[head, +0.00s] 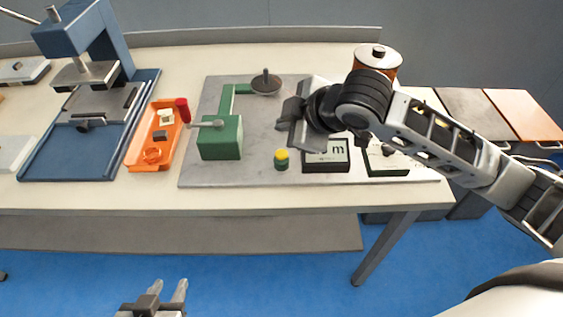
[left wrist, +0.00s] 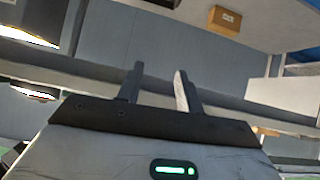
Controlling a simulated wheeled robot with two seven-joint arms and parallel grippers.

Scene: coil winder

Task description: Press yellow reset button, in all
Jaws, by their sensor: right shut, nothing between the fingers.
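The yellow reset button (head: 281,154) sits on a short green base on the grey board (head: 235,175), near its front edge. It is in plain view from above. My right gripper (head: 289,124) is shut and empty. In the head view it appears just above and behind the button, with a gap between them; its height over the board is hard to tell. My left gripper (head: 167,291) is low in front of the table, away from the button. Its two fingers stand apart with nothing between them, as the left wrist view (left wrist: 160,88) also shows.
A green winder block (head: 220,138) with a red-knobbed crank (head: 183,110) stands left of the button. A display box (head: 326,158) stands close on its right. An orange tray (head: 136,158) and a blue press (head: 88,28) are further left. A copper spool (head: 377,62) stands behind my right arm.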

